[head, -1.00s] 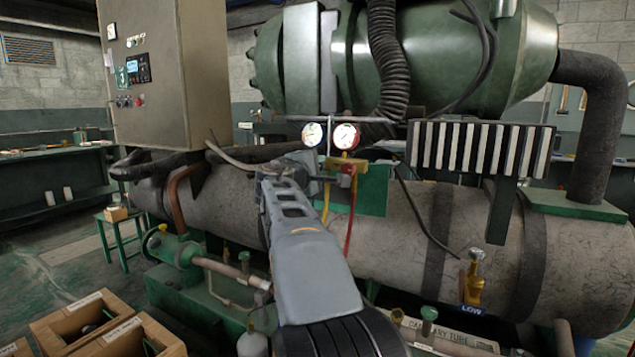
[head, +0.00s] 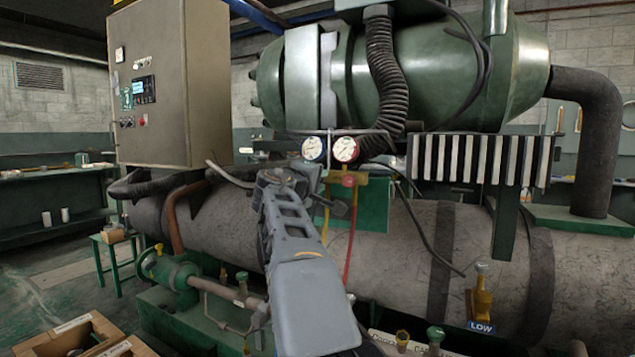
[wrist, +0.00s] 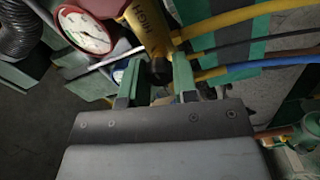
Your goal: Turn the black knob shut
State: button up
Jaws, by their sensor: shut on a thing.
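The black knob (wrist: 161,70) shows in the wrist view at the base of a yellow valve body (wrist: 147,28) marked HIGH. My gripper (wrist: 158,76) has its two green fingers on either side of the knob and is shut on it. The fingers partly hide the knob. In the head view my gripper is beside the gauge manifold, below the blue-rimmed gauge (head: 314,148) and the red-rimmed gauge (head: 346,149). My wrist and arm hide the knob and most of the fingers there. The knob's turn angle cannot be told.
A red knob (head: 348,181) sits right of my gripper. A yellow hose (wrist: 240,18) and a blue hose (wrist: 215,72) run close by in the wrist view. A black corrugated hose (head: 385,75) hangs above. A brass valve labelled LOW (head: 481,300) is at lower right.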

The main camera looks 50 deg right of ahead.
jog(key=o, duration=0.9)
jog(key=shift+o, duration=0.2)
jog(key=v, duration=1.3)
jog(key=shift+a+p, duration=0.4)
jog(key=shift+s+r, duration=0.1)
jog(key=s+a+y+p, duration=0.4)
jog(key=a+y+p, duration=0.4)
jog(key=p, duration=1)
jog(key=s+a+f+g+y+p, duration=0.1)
jog(key=s+a+y+p, duration=0.3)
jog(key=a+y+p, duration=0.5)
jog(key=a+p, duration=0.5)
jog(key=p, duration=0.5)
jog(key=shift+s, duration=0.25)
